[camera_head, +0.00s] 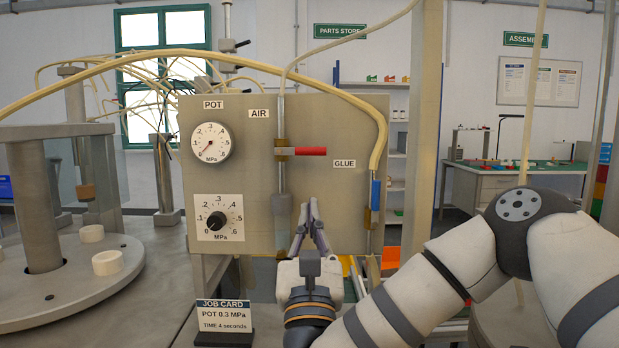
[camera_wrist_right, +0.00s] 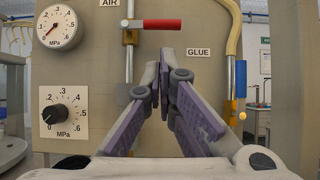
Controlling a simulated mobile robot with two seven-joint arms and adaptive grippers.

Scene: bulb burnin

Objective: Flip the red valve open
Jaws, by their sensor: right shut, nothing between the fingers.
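The red valve (camera_head: 310,151) is a lever on the vertical AIR pipe, mounted at a brass fitting on the beige panel (camera_head: 335,215). Its handle lies horizontal, pointing right, across the pipe. It also shows in the right wrist view (camera_wrist_right: 162,24), above the fingertips. My right gripper (camera_head: 311,208) is shut and empty, below the lever and a little apart from it in the picture. In the right wrist view its purple-padded fingers (camera_wrist_right: 164,75) come together at the tips. A blue handle (camera_head: 375,194) on the GLUE line points along its pipe. My left gripper is not in view.
The panel holds a POT gauge (camera_head: 211,143) with its needle near zero and a black knob dial (camera_head: 217,220). A job card (camera_head: 225,314) stands in front at the lower left. A round metal fixture (camera_head: 70,270) with white cylinders is at left. A yellow hose (camera_head: 300,76) arches above.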

